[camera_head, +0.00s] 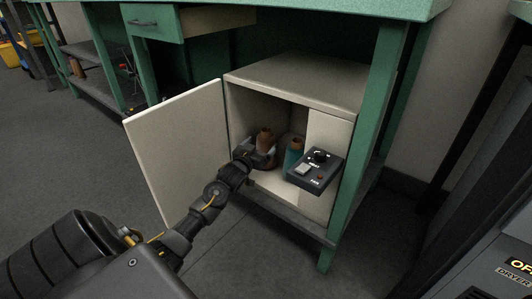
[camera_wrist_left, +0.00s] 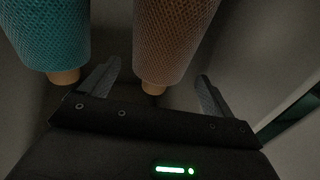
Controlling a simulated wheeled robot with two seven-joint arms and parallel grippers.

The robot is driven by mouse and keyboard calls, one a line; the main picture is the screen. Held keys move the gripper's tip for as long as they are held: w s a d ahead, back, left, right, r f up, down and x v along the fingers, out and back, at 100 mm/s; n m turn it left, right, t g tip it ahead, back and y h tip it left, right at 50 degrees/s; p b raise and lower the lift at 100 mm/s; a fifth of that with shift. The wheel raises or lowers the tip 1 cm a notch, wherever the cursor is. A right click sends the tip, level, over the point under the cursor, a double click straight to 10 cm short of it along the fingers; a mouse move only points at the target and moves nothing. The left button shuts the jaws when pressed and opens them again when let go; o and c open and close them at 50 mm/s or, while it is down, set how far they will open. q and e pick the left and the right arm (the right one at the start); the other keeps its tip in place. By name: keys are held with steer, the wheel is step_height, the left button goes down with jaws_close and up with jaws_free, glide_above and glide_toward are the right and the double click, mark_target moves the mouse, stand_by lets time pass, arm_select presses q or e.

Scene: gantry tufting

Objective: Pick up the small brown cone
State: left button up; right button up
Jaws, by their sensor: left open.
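The small brown cone (camera_head: 265,141) stands inside the open cabinet, its lower part partly hidden by my gripper in the head view. In the left wrist view the brown cone (camera_wrist_left: 174,40) has a mesh-like wound surface and a tan tip, and lies between the fingers, with gaps on both sides. My left gripper (camera_head: 262,158) reaches into the cabinet at the cone; in the wrist view the left gripper (camera_wrist_left: 153,88) is open. A teal cone (camera_head: 294,151) stands just right of the brown one; it also shows in the wrist view (camera_wrist_left: 50,35). My right gripper is not in view.
The cabinet (camera_head: 295,82) stands under a green workbench (camera_head: 290,8). Its pale door (camera_head: 178,150) is swung open on the left. Grey floor lies clear in front.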

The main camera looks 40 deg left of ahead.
mark_target(266, 139)
arm_select(q)
steer(key=b+x, duration=0.3)
steer(key=shift+w+f, duration=0.2)
steer(key=shift+w, duration=0.15)
steer(key=shift+w+a+r, duration=0.15)
steer(key=shift+w+r, duration=0.05)
steer(key=shift+w, duration=0.35)
steer(key=shift+c, duration=0.5)
steer(key=c, duration=1.4)
